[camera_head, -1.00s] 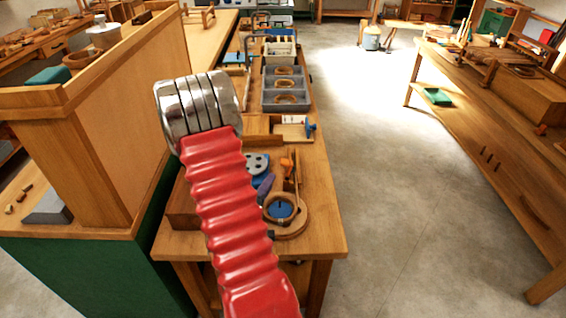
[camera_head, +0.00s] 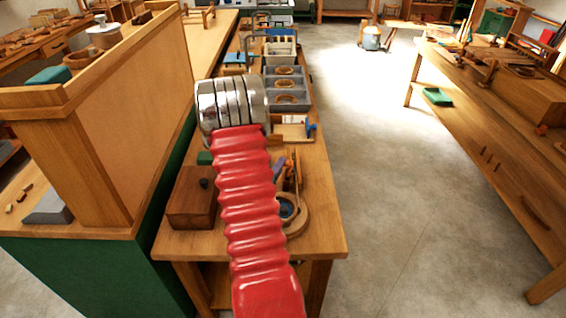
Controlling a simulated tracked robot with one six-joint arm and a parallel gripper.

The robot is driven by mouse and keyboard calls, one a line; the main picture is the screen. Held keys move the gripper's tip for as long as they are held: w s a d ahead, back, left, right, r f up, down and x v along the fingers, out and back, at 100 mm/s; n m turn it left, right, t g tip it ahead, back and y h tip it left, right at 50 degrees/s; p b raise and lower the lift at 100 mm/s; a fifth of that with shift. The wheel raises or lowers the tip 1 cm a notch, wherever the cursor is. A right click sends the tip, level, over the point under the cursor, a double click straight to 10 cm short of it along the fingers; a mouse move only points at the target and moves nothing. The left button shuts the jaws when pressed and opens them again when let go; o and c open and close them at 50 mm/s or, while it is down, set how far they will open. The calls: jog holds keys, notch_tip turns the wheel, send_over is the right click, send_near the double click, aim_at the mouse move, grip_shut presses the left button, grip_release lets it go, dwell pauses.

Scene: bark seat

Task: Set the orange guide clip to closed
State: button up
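The orange guide clip (camera_head: 289,166) is a small orange piece beside a thin wooden upright at the right side of the near bench. It stands just behind a round wooden base (camera_head: 303,221) with a blue centre. My red ribbed arm covers the left part of that base and comes close to the clip's left side. The clip is too small here to tell whether it is open or closed. My gripper does not show; only the red sleeve and shiny metal rings of my arm are seen, and they hide the middle of the bench.
A dark wooden box (camera_head: 191,198) with a black knob sits left of my arm. A grey tray with round hollows (camera_head: 288,99) and a small board with a blue knob (camera_head: 294,128) lie farther back. A tall wooden panel (camera_head: 128,130) borders the left; open floor (camera_head: 390,190) lies right.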

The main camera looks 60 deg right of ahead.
jog(key=shift+w+d+f, duration=0.1)
jog(key=shift+d, duration=0.9)
jog(key=shift+w+d+f, duration=0.1)
jog(key=shift+d, duration=0.9)
grip_shut()
